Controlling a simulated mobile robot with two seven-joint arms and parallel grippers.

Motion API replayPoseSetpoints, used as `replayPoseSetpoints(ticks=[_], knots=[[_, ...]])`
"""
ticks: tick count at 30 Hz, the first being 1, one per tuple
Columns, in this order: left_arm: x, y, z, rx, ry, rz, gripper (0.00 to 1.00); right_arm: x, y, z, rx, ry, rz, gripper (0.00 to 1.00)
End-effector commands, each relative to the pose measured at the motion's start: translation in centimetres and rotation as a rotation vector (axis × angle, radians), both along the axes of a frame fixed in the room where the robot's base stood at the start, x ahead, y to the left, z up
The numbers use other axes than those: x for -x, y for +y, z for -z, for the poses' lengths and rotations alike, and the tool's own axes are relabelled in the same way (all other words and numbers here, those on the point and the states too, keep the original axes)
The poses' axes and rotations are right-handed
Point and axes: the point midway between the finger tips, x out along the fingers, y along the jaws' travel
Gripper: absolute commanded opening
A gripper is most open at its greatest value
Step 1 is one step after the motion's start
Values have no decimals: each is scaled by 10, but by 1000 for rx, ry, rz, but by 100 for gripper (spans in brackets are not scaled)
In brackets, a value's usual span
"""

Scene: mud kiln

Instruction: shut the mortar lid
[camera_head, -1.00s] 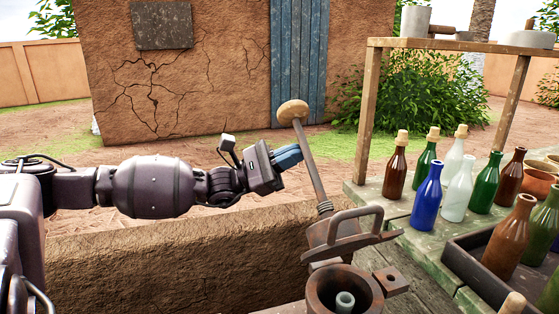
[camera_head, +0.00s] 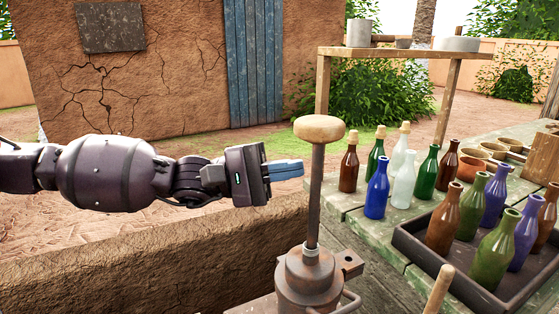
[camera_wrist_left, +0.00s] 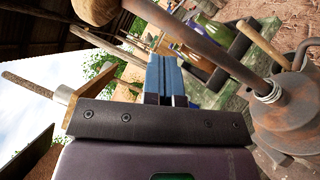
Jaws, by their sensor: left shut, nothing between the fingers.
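The mortar (camera_head: 309,296) stands at the bottom centre of the head view, its lower part cut off by the frame. Its rusty metal lid (camera_head: 311,267) sits down on it, with the rod (camera_head: 316,195) and round wooden knob (camera_head: 319,129) upright above. The lid also shows at the right of the left wrist view (camera_wrist_left: 290,110), with the rod slanting across. My left gripper (camera_head: 302,169) is shut and empty, its blue fingers pointing right, just left of the rod in the head view. Whether they touch the rod I cannot tell. My right gripper is not in view.
Several bottles (camera_head: 376,189) stand on the wooden table (camera_head: 352,212) to the right, and more fill a dark tray (camera_head: 505,293). A wooden shelf (camera_head: 415,52) stands behind. A mud wall (camera_head: 150,245) runs below my left arm.

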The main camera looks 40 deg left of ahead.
Motion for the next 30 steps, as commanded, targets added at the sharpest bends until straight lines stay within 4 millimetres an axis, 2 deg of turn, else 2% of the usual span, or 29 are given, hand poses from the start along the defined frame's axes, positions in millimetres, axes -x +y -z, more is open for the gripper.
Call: replayPoseSetpoints(ticks=[9,30], knots=[[5,-11,4,7,5,0,0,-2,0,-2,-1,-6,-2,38],[7,-14,5,9,5,5,0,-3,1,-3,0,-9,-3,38]])
